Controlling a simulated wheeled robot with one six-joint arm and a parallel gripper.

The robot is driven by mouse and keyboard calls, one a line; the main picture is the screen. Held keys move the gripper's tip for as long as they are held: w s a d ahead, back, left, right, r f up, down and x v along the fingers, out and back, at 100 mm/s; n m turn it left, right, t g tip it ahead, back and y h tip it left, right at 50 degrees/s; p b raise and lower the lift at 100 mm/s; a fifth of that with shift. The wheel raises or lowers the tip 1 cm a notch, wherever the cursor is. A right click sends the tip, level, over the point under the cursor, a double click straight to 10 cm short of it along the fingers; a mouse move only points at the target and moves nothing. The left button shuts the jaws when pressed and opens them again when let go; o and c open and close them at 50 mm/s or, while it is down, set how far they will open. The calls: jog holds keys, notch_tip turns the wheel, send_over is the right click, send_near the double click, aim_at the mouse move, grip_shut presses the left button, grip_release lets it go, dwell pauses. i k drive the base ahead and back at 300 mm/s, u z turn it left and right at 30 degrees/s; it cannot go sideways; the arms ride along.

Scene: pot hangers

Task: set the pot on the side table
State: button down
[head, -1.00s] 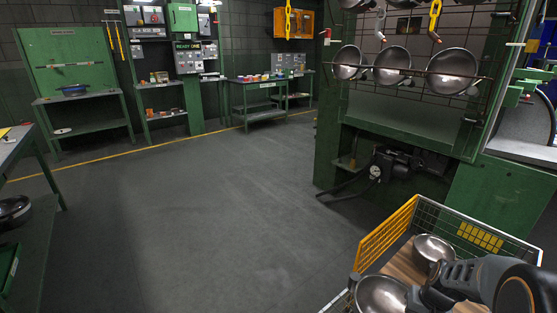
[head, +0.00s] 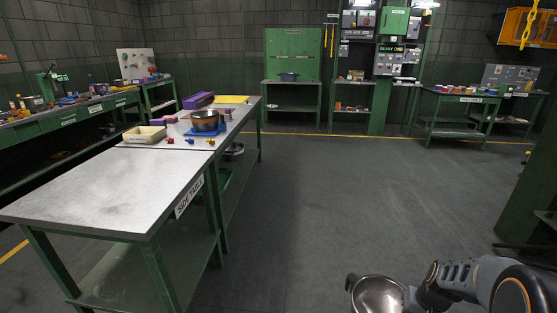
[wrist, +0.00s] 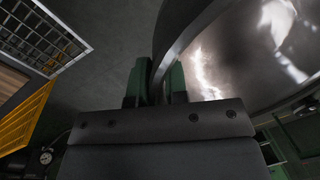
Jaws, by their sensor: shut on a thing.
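A steel pot (head: 378,295) is held at the lower right of the head view, over the floor. My gripper (head: 412,298) is shut on the pot's rim or wall. In the wrist view the pot (wrist: 245,60) fills the upper right, and its edge runs between the two green-padded fingers (wrist: 157,80). The side table (head: 110,190), with a grey top and a label on its front edge, stands at the left of the head view. The part of its top nearest me is bare. The pot is well apart from it, to the right.
The floor (head: 330,220) between me and the side table is clear. The yellow and grey basket (wrist: 35,110) shows at the wrist view's left.

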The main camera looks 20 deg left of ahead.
aim_at(133, 200)
jog(key=u, duration=0.8)
jog(key=i, duration=0.75)
jog(key=u, duration=0.55)
